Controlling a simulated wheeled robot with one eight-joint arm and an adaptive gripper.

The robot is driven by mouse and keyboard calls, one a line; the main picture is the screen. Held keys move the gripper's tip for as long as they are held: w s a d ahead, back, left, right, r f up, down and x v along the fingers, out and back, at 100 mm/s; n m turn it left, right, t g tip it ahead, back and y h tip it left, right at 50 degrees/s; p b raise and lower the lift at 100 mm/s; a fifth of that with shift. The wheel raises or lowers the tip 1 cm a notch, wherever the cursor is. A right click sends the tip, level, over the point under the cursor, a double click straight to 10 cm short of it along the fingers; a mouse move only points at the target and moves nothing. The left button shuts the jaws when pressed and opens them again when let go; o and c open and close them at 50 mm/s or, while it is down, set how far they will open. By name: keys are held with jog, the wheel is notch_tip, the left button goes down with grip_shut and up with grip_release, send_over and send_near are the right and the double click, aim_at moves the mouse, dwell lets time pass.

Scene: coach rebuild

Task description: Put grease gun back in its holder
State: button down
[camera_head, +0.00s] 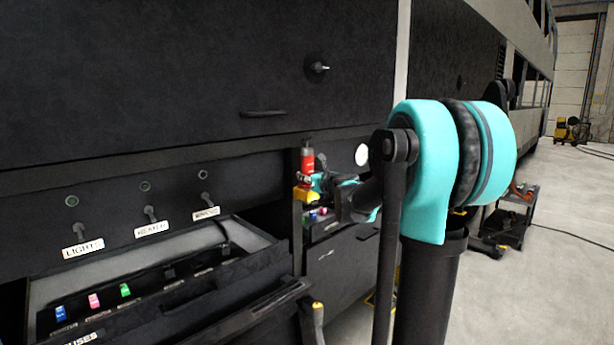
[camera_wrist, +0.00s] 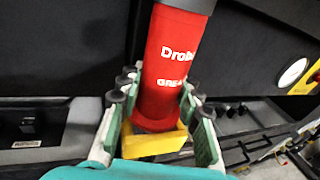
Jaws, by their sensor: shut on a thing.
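The grease gun (camera_head: 307,162) is a red cylinder, seen small and upright beside a dark post in the head view. In the wrist view the grease gun (camera_wrist: 168,60) is large, with white lettering, and its top runs out of the picture. My gripper (camera_wrist: 158,90) is shut on its lower part, one finger on each side. The gripper also shows small in the head view (camera_head: 314,183), partly hidden by my arm. A yellow box-like piece (camera_wrist: 153,143) surrounds the red cylinder's lower end; I cannot tell whether it is the holder or part of the gun.
The coach's dark side panels (camera_head: 180,70) run close along the left. An open drawer (camera_head: 165,275) with coloured switches juts out below labelled toggle switches. A dark cart (camera_head: 512,220) stands at the right. The grey floor there is mostly clear, with a cable across it.

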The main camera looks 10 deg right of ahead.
jog(key=shift+f, duration=0.15)
jog(key=c, duration=1)
grip_release()
